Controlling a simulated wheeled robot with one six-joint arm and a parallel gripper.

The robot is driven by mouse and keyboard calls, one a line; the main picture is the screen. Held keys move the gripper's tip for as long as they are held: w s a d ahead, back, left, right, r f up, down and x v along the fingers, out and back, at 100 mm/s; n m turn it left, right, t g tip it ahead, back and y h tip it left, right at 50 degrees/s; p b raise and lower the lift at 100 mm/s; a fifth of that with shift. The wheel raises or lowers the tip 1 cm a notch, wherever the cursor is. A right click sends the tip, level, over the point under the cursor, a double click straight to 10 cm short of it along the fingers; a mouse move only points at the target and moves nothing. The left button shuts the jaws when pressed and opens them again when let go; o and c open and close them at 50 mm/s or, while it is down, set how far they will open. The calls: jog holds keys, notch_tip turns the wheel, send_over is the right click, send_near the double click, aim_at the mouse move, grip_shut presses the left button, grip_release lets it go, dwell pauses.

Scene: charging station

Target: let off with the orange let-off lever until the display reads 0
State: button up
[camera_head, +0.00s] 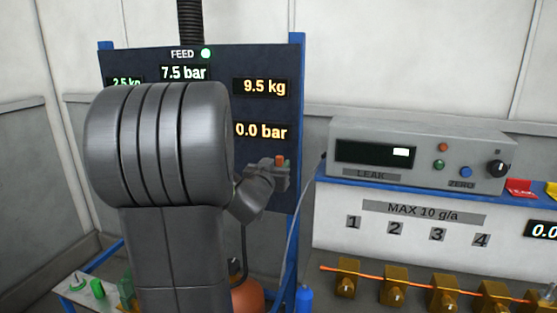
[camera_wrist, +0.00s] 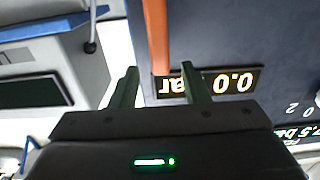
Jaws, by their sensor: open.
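The orange let-off lever (camera_wrist: 155,35) comes down from the top of the wrist view. Its free end shows between the two fingertips of my gripper (camera_wrist: 160,70), with a gap on each side. My gripper is open; whether the lever lies fully between the jaws in depth I cannot tell. In the head view a small orange piece (camera_head: 281,160) shows beside my gripper (camera_head: 276,174) at the right side of the dark panel. The display (camera_head: 261,131) reads 0.0 bar. It also shows upside down, partly covered, in the wrist view (camera_wrist: 235,81).
The dark panel (camera_head: 225,60) also carries 7.5 bar and 9.5 kg readouts and a green FEED lamp (camera_head: 206,53). A grey LEAK box (camera_head: 420,155) stands right of it, above a row of brass valves (camera_head: 394,291). My arm hides the panel's lower left.

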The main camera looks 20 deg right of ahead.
aim_at(279, 161)
jog(key=shift+x, duration=2.05)
grip_shut()
